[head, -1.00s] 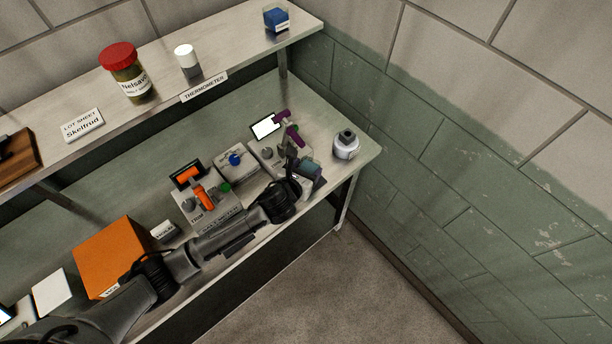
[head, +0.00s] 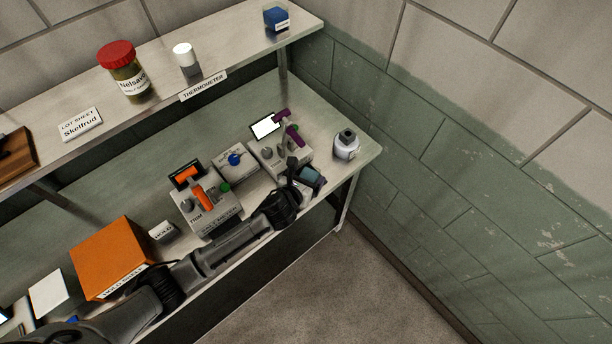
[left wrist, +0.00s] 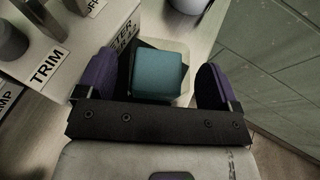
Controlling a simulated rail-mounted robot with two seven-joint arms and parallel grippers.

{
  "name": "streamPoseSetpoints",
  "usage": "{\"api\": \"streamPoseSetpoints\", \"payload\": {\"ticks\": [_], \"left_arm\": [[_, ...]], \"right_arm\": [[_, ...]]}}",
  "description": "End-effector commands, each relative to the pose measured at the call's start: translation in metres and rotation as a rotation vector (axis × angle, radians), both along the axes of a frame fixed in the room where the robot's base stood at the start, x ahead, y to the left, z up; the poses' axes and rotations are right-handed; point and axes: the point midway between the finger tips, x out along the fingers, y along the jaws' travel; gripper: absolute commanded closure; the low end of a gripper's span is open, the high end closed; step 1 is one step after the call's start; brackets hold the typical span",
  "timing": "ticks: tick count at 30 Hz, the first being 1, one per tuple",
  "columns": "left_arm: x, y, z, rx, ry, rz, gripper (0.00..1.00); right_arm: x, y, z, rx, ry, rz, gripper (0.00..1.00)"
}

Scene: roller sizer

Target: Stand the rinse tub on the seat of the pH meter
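The rinse tub appears to be the small teal block-like tub (head: 312,174) near the bench's front edge, with a pale part beside or under it. In the left wrist view the tub (left wrist: 159,74) lies between my left gripper's purple fingers (left wrist: 160,85). The fingers are wide apart, with gaps beside the teal part. In the head view the left gripper (head: 306,184) is partly hidden by its own wrist. The pH meter seems to be the grey device with purple parts and a white screen (head: 270,152), just behind the tub. Its seat is not clear. My right gripper is out of view.
The orange-handled salt meter (head: 212,212) and a box with a blue knob (head: 234,160) stand left of the pH meter. An orange box (head: 112,258) is farther left. The shelf (head: 235,62) overhangs the back.

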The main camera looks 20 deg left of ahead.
Motion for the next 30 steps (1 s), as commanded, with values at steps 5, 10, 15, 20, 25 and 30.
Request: {"api": "streamPoseSetpoints", "payload": {"ticks": [5,10,15,20,25,30], "left_arm": [[0.0,0.0,0.0,0.0,0.0,0.0,0.11],[-0.001,0.0,0.005,-0.002,-0.001,0.0,0.11],[-0.023,0.002,0.013,0.001,0.0,-0.002,0.11],[-0.051,0.004,0.025,0.001,0.001,-0.001,0.11],[-0.079,0.007,0.036,0.0,0.001,-0.001,0.11],[-0.098,0.008,0.044,0.001,0.0,-0.001,0.11]], "right_arm": [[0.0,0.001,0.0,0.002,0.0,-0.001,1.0],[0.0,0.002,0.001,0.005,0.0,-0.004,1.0],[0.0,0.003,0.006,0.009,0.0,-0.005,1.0],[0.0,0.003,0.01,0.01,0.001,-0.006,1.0],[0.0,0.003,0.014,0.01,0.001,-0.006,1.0],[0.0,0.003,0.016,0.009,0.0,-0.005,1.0]]}}
